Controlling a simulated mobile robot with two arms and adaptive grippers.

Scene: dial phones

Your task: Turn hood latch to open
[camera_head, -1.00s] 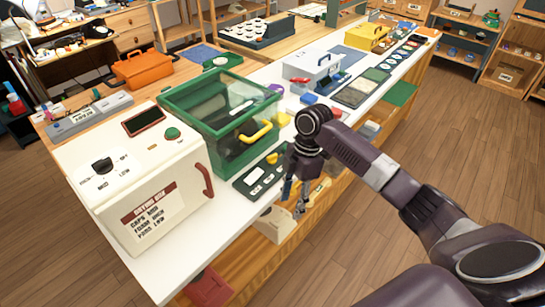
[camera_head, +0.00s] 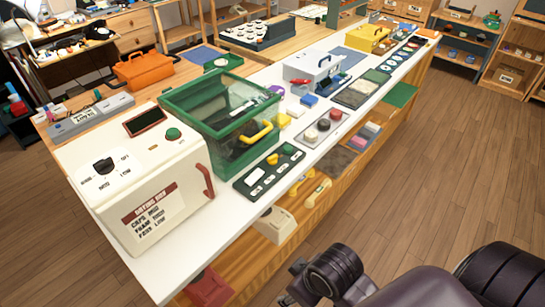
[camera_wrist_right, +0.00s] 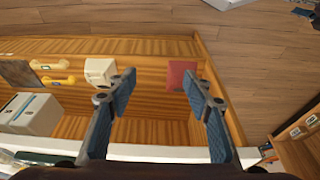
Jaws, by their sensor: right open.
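The hood (camera_head: 225,115) is a clear box with a green frame on the white counter in the head view. A yellow handle (camera_head: 257,133) is on its front and looks like the latch; its exact turn is too small to judge. A dark green panel (camera_head: 268,171) with yellow knobs lies in front of it. My right gripper (camera_wrist_right: 160,82) is open and empty in the right wrist view, below and in front of the counter, well apart from the hood. In the head view my right arm is low at the bottom edge. My left gripper is not in view.
A white drying box (camera_head: 140,185) with a red handle stands left of the hood. Under the counter, a shelf holds a cream phone (camera_head: 275,224), yellow handsets (camera_head: 300,184) and a red item (camera_head: 208,289). The wooden floor (camera_head: 460,170) to the right is clear.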

